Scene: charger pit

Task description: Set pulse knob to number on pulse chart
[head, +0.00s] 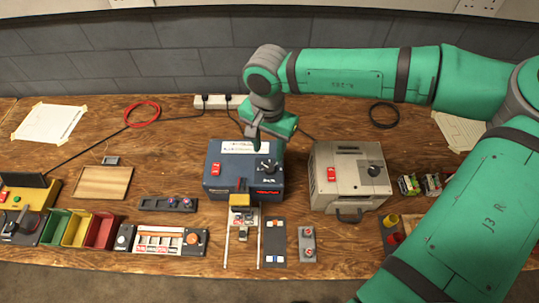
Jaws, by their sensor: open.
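A dark blue box (225,186) stands near the middle of the table. It has a black knob (267,166) at the right of its sloped top, a red switch and a small red display. A white label strip (245,147) lies along its back edge, its writing too small to read. My gripper (268,145) is open and points down just behind and above this knob; I cannot tell if it touches. A grey box (325,190) to the right has another black knob (374,171). I cannot tell which knob is the pulse knob. Taped paper sheets (48,122) lie far left and right, unreadable.
A rail fixture with a yellow block (239,200) stands directly before the blue box. Coloured bins (77,230) and a panel with an orange knob (160,240) are front left. My arm covers the right side. Bare table lies between the wooden board (103,183) and blue box.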

